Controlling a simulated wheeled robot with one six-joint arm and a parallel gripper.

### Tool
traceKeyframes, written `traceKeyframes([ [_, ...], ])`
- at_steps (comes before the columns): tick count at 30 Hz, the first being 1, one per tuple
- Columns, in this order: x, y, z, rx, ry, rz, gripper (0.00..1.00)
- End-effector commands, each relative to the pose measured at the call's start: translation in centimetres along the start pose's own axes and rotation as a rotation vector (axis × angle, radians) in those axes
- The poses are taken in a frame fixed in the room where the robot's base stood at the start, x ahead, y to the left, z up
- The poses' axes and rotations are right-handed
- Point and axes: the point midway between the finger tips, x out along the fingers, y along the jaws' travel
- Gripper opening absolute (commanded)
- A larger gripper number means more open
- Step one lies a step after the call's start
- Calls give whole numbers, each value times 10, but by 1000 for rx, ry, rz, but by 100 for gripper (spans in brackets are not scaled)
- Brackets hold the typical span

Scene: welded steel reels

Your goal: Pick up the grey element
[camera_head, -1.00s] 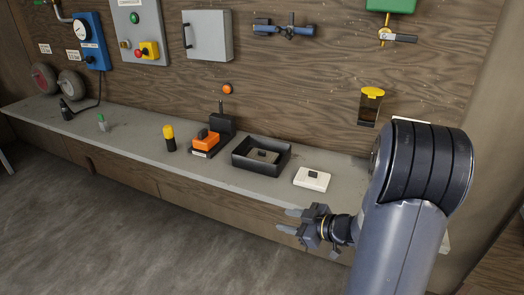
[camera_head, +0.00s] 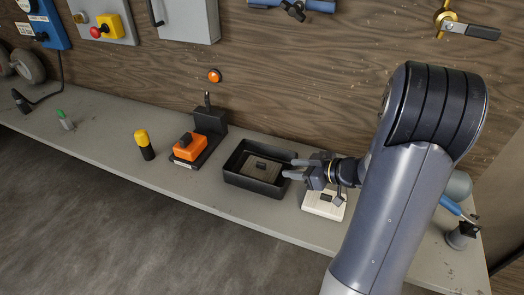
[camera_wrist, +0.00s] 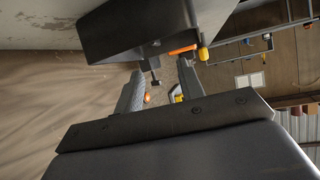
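A flat grey element (camera_head: 262,166) with a small dark block on top lies inside a black open tray (camera_head: 234,181) on the bench. My gripper (camera_head: 290,168) is at the tray's right side, its fingers pointing left toward it. The fingers are apart with nothing between them, so it is open. In the wrist view the two fingers (camera_wrist: 158,88) show a clear gap. A large dark shape, probably the tray (camera_wrist: 140,30), fills the top there. The grey element cannot be made out in the wrist view.
A pale plate (camera_head: 323,205) with a small dark piece lies under my gripper. A blue-handled tool (camera_head: 455,208) is at right. The wooden wall rises behind.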

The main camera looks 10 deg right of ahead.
Motion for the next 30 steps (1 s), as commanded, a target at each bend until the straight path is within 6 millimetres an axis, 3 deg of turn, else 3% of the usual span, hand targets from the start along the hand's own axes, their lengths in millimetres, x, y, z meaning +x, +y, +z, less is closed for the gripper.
traceKeyframes([
  [4, 6, 0, 0, -1, 0, -2, 37],
  [12, 47, -1, 1, -1, 0, -4, 37],
  [19, 64, 0, 0, 0, 0, -2, 37],
  [25, 95, 0, 1, -1, 0, -3, 37],
  [30, 108, 0, 1, -1, 0, -1, 37],
])
